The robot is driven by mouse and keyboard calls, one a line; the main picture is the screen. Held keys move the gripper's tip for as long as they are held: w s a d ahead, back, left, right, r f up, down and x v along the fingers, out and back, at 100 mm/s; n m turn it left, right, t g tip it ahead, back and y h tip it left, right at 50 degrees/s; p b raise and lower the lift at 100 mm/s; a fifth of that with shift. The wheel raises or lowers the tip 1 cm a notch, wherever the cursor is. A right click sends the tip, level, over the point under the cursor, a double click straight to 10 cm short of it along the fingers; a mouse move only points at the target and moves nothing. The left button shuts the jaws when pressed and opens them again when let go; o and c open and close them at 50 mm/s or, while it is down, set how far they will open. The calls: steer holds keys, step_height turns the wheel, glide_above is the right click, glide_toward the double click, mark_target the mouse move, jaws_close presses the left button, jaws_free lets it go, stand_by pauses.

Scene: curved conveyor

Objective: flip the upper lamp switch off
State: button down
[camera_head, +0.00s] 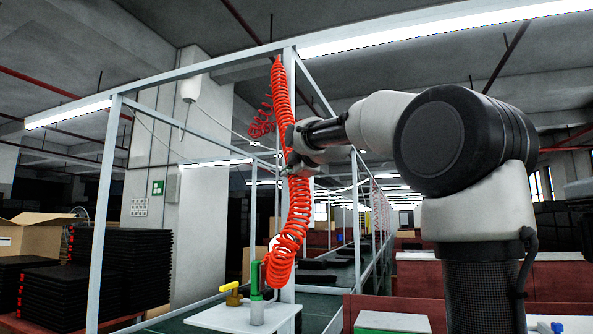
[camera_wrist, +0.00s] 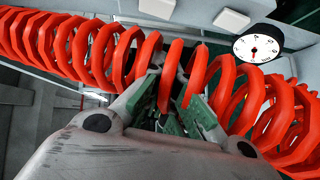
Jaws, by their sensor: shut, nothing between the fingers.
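My gripper (camera_head: 291,165) is shut and empty beside the hanging red coiled hose (camera_head: 281,95). In the wrist view, my gripper's fingers (camera_wrist: 176,112) reach in among the loops of the red hose, which cross in front of them and partly hide the tips. Two small white boxes that look like switches, one at the top middle (camera_wrist: 158,8) and one to its right (camera_wrist: 231,19), sit on a pale grey surface beyond the hose. I cannot tell which is the upper one, or how either is set. No switch can be made out in the head view.
A pale metal frame (camera_head: 101,210) stands around the hose. Black stacked trays (camera_head: 145,265) and a cardboard box (camera_head: 37,236) are at left.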

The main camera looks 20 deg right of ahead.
steer(key=w+d+f, duration=0.1)
steer(key=w+d, duration=0.1)
steer(key=w, duration=0.5)
steer(key=shift+d+f, duration=0.2)
steer(key=shift+d, duration=0.2)
